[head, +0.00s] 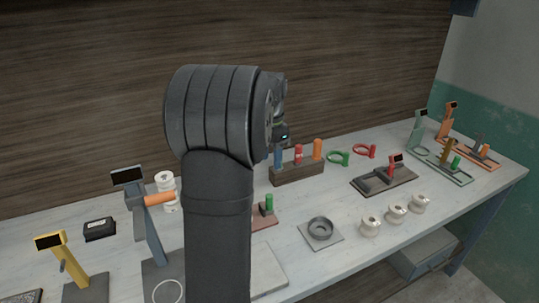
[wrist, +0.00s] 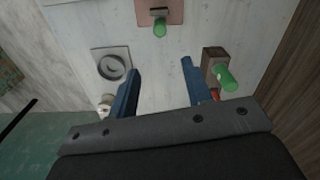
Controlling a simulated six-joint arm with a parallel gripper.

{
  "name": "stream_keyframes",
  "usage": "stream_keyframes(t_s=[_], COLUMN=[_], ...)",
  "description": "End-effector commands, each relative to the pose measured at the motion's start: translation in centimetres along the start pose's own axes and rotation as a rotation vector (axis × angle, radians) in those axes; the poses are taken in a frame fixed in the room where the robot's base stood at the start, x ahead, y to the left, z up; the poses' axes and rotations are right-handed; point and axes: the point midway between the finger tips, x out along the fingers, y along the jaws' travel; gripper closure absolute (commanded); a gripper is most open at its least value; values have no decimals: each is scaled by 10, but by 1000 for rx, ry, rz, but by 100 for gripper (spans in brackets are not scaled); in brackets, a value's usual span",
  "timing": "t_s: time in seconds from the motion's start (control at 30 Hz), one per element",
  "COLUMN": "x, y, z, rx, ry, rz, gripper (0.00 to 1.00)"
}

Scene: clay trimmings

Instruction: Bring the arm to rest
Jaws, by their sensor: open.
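My arm (head: 218,200) rises in the middle of the head view, bent at a dark ribbed joint, and hides part of the table behind it. My gripper (wrist: 160,67) shows in the wrist view as two blue fingers spread well apart, with nothing between them but bare table below. It points down over the table. In the head view the gripper is mostly hidden behind the arm, so its exact height cannot be told.
A wooden rack (head: 297,173) with upright coloured cylinders stands right of my arm. A grey plate with a ring (head: 320,232), white spools (head: 396,214) and a dark-based stand (head: 384,180) lie further right. A blue-grey stand (head: 147,225) is close on the left.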

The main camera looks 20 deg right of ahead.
Motion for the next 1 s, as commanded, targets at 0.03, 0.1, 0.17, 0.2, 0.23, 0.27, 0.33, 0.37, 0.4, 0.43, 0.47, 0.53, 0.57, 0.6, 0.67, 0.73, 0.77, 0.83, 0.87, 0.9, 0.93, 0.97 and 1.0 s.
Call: stream_keyframes(t_s=[0.03, 0.1, 0.17, 0.2, 0.23, 0.27, 0.33, 0.37, 0.4, 0.43, 0.47, 0.53, 0.57, 0.6, 0.67, 0.73, 0.77, 0.83, 0.87, 0.9, 0.93, 0.97, 1.0], x=[0, 0, 0, 1, 1, 2, 6, 9, 14, 18, 23, 36, 42, 50, 62, 76, 82, 97, 103, 110, 116, 122, 130], y=[0, 0, 0, 0, 0, 0, 0, 0, 0, 0, 0, 0, 0, 0, 0, 0, 0, 0, 0, 0, 0, 0, 0], z=[0, 0, 0, 0, 0, 0, 0, 0, 0, 0, 1, 1, 1, 1, 1, 1, 1, 2, 2, 2, 2, 2, 2], rx=[0, 0, 0, 0, 0, 0, 0, 0, 0, 0, 0, 0, 0, 0, 0, 0, 0, 0, 0, 0, -1, 0, -1], ry=[0, 0, 0, 0, 0, -1, -2, -2, -2, -2, -3, -3, -4, -4, -4, -4, -4, -5, -5, -5, -5, -5, -6], rz=[0, 0, 0, 0, 0, 1, 1, 2, 2, 2, 3, 3, 4, 3, 3, 3, 3, 4, 4, 3, 3, 4, 4], gripper=[55, 55, 55, 55, 55, 55, 55, 55, 55, 55, 55, 55, 55, 55, 55, 55, 55, 55, 55, 55, 55, 55, 55])
